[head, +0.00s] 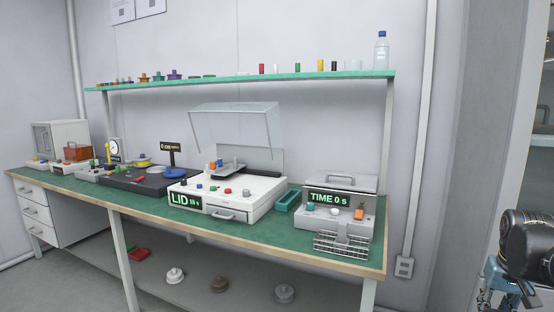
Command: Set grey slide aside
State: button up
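I cannot single out a grey slide with certainty. A flat grey piece (232,168) lies on top of the white lidded device (262,207), under its raised clear lid (236,123). A small grey knob (246,193) sits at the right of that device's front row of coloured knobs. Part of my arm (532,243) shows at the lower right edge, well right of the bench.
The green-topped bench (130,205) carries a grey timer device (343,213) with a wire rack (341,244) at its front, a teal tray (288,200), and a black device (135,181). A shelf (230,79) above holds small parts and a bottle (382,50). Floor before the bench looks clear.

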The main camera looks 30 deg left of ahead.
aim_at(227, 169)
jog(key=z, duration=0.3)
jog(key=k, duration=1.15)
jog(key=u, duration=1.65)
jog(key=i, duration=0.95)
jog(key=u, duration=0.05)
